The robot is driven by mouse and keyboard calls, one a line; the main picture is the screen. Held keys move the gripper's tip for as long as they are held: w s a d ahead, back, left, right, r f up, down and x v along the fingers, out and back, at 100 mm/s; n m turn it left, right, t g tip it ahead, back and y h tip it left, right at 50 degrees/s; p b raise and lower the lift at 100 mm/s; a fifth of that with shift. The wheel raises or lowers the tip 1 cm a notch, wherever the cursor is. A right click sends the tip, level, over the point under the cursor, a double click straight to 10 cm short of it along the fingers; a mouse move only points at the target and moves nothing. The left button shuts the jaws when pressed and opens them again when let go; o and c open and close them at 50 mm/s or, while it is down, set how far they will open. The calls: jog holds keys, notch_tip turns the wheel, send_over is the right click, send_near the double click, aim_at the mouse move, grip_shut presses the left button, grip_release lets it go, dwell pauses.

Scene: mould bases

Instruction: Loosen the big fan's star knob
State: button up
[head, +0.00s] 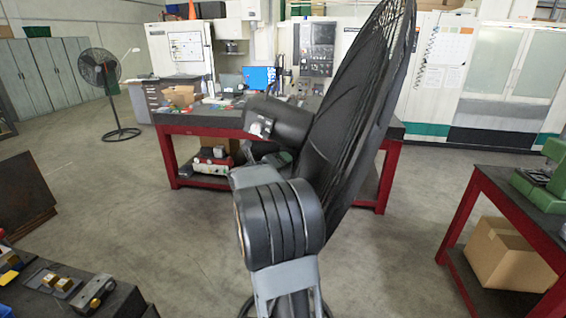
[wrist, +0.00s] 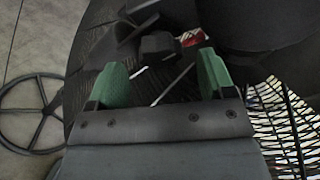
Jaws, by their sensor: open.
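The big fan (head: 362,105) stands close in front of me in the head view, its dark round guard tilted and its motor housing (head: 281,122) to the left. In the wrist view the guard mesh (wrist: 290,125) fills the lower right. My gripper (wrist: 162,66) is open, with two green fingers spread apart and nothing held. A dark blocky piece that looks like the knob (wrist: 160,46) sits between and just beyond the fingertips. Its star shape is not clear, and I cannot tell whether the fingers touch it. In the head view my arm hides most of this area.
A red-framed workbench (head: 190,128) with a monitor stands behind the fan. Another fan (head: 100,70) stands at the back left. A red table (head: 500,200) with a cardboard box (head: 505,252) below is at right. A dark bench (head: 75,295) is at lower left.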

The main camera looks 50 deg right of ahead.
jog(key=shift+x, duration=1.3)
jog(key=shift+c, duration=0.2)
jog(key=c, duration=0.9)
